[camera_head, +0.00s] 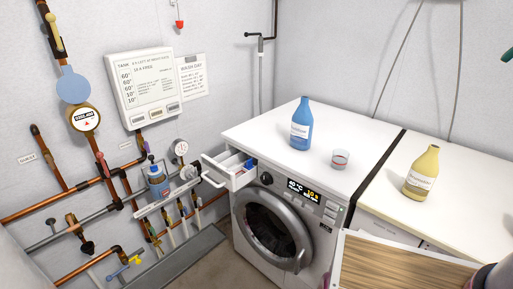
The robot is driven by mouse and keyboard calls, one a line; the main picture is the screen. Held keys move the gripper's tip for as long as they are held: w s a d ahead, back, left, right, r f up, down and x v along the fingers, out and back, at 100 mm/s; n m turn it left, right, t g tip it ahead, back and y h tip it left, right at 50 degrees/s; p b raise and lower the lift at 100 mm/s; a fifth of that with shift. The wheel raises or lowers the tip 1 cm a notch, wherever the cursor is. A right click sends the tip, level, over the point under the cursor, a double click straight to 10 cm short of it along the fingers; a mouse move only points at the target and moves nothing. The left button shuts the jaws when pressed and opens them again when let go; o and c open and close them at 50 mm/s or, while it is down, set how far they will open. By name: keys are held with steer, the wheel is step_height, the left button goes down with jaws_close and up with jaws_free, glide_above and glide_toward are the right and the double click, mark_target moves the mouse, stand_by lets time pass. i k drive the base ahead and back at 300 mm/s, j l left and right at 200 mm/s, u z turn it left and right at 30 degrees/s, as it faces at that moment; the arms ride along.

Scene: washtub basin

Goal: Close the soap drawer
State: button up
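The soap drawer (232,172) is a white drawer at the top left of the front of the white washing machine (235,222). It is pulled out toward the left, and its inside shows with blue and red parts. A white loop-shaped handle sticks out at its left end. My gripper is not in view. A dark rounded shape at the bottom right corner is cut off, and I cannot tell what it is.
A blue bottle (300,125) and a small glass cup (340,159) stand on the machine's top. A yellow bottle (420,172) stands on the right counter. Pipes and valves (100,190) line the left wall. A wood-grained panel (395,266) fills the lower right.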

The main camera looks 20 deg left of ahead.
mark_target(231, 164)
steer(key=u, duration=1.6)
steer(key=i+u, duration=0.35)
steer(key=i+l+u, duration=0.15)
steer(key=i+u, duration=0.15)
